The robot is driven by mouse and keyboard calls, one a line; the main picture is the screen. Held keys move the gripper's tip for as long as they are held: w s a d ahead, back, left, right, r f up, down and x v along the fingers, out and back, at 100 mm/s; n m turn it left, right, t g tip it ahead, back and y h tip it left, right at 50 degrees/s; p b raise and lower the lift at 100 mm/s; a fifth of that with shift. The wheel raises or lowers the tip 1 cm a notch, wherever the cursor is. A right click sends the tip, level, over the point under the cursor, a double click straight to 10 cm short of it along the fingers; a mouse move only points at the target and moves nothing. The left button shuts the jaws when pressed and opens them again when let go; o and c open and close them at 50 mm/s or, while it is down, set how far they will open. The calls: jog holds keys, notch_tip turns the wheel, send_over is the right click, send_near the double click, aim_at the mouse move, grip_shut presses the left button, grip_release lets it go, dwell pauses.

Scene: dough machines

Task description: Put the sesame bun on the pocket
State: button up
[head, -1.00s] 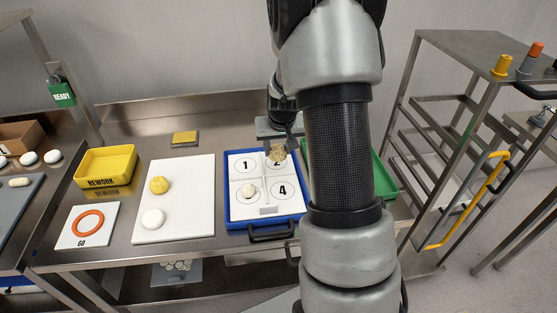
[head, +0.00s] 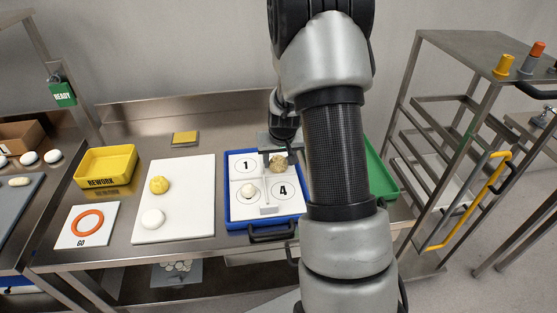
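The sesame bun (head: 278,164) is a small tan, speckled ball over the top right pocket of the blue tray (head: 229,218), where it hides that pocket's number. My gripper (head: 279,158) is around the bun from above and seems shut on it. My arm hides part of the gripper and the tray's right side. I cannot tell whether the bun touches the pocket. Pockets 1 (head: 245,163) and 4 (head: 283,190) look empty. A pale bun (head: 248,191) sits on the lower left pocket.
A white board (head: 180,205) left of the tray holds a yellow bun (head: 159,185) and a white bun (head: 152,219). Further left are a yellow REWORK bin (head: 107,164) and a GO card (head: 87,224). A green tray (head: 381,181) lies right, behind my arm.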

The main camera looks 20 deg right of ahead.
jog(key=shift+r, duration=0.55)
jog(key=s+a+r, duration=0.3)
jog(key=s+r, duration=0.1)
jog(key=r, duration=0.3)
jog(key=s+a+r+n+t+p, duration=0.1)
jog(key=s+a+r, duration=0.25)
jog(key=r, duration=0.35)
jog(key=s+a+r, duration=0.3)
jog(key=s+r, duration=0.2)
jog(key=r, duration=0.2)
jog(key=s+a+r+n, duration=0.1)
jog(key=s+a+r, duration=0.1)
jog(key=s, duration=0.5)
jog(key=s+a+r+n+y, duration=0.1)
jog(key=s+a+r, duration=0.2)
jog(key=s, duration=0.5)
jog(key=shift+s+a+r, duration=0.15)
jog(key=shift+s+a, duration=0.15)
jog(key=shift+a, duration=0.35)
